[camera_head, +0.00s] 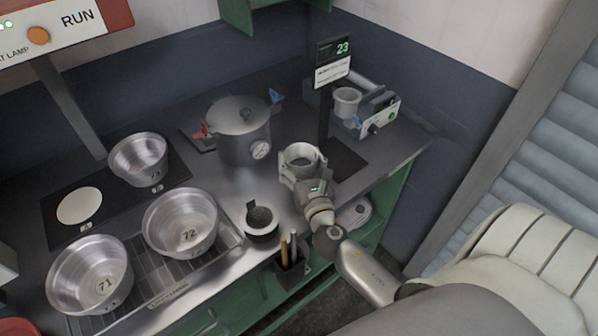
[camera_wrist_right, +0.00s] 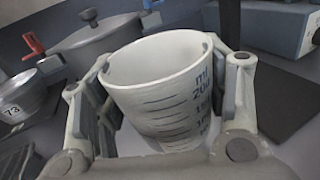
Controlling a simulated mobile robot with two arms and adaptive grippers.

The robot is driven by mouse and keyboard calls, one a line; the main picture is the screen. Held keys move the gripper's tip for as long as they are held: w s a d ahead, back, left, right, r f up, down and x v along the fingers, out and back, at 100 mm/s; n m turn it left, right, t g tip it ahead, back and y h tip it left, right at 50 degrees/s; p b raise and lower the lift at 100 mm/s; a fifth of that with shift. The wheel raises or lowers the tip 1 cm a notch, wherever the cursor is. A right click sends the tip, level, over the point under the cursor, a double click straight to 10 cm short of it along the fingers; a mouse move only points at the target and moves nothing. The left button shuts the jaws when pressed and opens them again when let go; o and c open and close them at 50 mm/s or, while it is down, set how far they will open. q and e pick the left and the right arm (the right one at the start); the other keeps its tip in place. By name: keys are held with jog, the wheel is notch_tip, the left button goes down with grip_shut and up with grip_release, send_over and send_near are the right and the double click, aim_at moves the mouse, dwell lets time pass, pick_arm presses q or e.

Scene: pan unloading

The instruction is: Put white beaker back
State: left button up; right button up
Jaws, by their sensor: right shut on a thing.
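The white beaker (camera_wrist_right: 160,85) with dark millilitre marks fills the middle of the right wrist view, its open rim up and slightly tilted in the picture. My right gripper (camera_wrist_right: 160,100) is shut on it, one finger on each side. In the head view the beaker (camera_head: 301,154) is between the fingers of my right gripper (camera_head: 299,164), in front of the lidded pot. I cannot tell whether its base touches the counter. My left gripper is not in view.
A lidded pot (camera_head: 240,128) with a gauge stands behind left. A dark flat pad (camera_head: 347,163) lies right of the beaker, beside the display post (camera_head: 324,115). A bench device (camera_head: 377,110) holds a pale cup (camera_head: 347,101). A black cup (camera_head: 262,222) and metal pans (camera_head: 181,222) stand left.

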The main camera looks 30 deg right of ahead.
aim_at(297, 163)
jog(key=shift+w+d+f, duration=0.1)
jog(key=shift+w+f, duration=0.15)
jog(key=shift+f, duration=0.1)
jog(key=shift+w+d+f, duration=0.1)
jog(key=shift+w+f, duration=0.1)
jog(key=shift+f, duration=0.1)
notch_tip(297, 163, down, 2)
jog(key=shift+w+f+b, duration=0.1)
jog(key=shift+f+b, duration=0.05)
jog(key=shift+b, duration=0.45)
jog(key=shift+f, duration=0.4)
jog(key=shift+f+b, duration=0.2)
jog(key=shift+b, duration=0.1)
jog(key=o, duration=1)
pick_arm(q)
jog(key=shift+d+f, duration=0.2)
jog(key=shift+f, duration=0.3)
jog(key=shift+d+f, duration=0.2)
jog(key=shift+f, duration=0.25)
pick_arm(e)
jog(key=shift+o, duration=0.2)
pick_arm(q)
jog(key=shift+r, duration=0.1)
pick_arm(e)
jog(key=shift+r, duration=0.15)
